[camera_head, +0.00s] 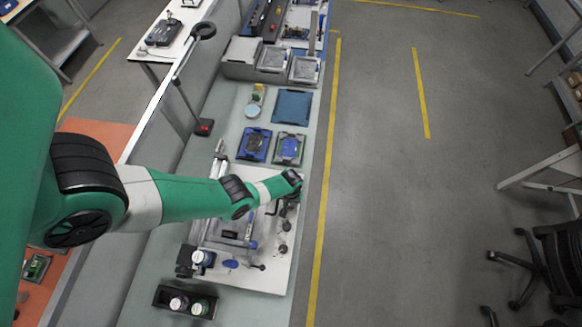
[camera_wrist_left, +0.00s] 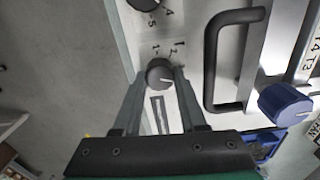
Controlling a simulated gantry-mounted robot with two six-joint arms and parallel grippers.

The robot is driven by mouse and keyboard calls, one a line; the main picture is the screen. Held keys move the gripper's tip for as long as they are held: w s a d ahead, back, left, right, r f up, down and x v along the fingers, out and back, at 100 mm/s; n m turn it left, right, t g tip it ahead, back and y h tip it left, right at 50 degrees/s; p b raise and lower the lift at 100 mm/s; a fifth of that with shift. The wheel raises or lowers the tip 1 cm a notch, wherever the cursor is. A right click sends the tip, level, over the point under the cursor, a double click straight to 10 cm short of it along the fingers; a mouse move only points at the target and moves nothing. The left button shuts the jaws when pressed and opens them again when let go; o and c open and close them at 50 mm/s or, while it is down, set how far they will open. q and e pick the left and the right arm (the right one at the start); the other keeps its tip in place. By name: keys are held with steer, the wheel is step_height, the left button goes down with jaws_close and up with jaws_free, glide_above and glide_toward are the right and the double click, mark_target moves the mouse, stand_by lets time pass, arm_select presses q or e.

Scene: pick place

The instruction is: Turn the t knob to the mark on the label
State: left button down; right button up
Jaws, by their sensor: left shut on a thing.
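In the left wrist view, a round dark grey knob (camera_wrist_left: 159,74) with a light pointer line sits on a light panel (camera_wrist_left: 190,40). My left gripper (camera_wrist_left: 160,82) is shut on this knob, one finger on each side. Small black marks and digits are printed just above the knob, and a narrow strip label (camera_wrist_left: 160,115) shows between the fingers. The pointer line points roughly to the right. In the head view, my left gripper (camera_head: 291,188) is over the right edge of the white panel (camera_head: 268,278), and the gripped knob is hidden there. My right gripper is not in view.
A black bar handle (camera_wrist_left: 211,60) and a blue knob (camera_wrist_left: 286,103) are right of the gripper. Another dark knob (camera_wrist_left: 143,4) is above. Blue and green trays (camera_head: 252,145) lie behind the arm. A dark box (camera_head: 168,290) with jars stands in front.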

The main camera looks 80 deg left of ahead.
arm_select(q)
steer(key=shift+n, duration=1.7)
steer(key=shift+c, duration=2.3)
jaws_free()
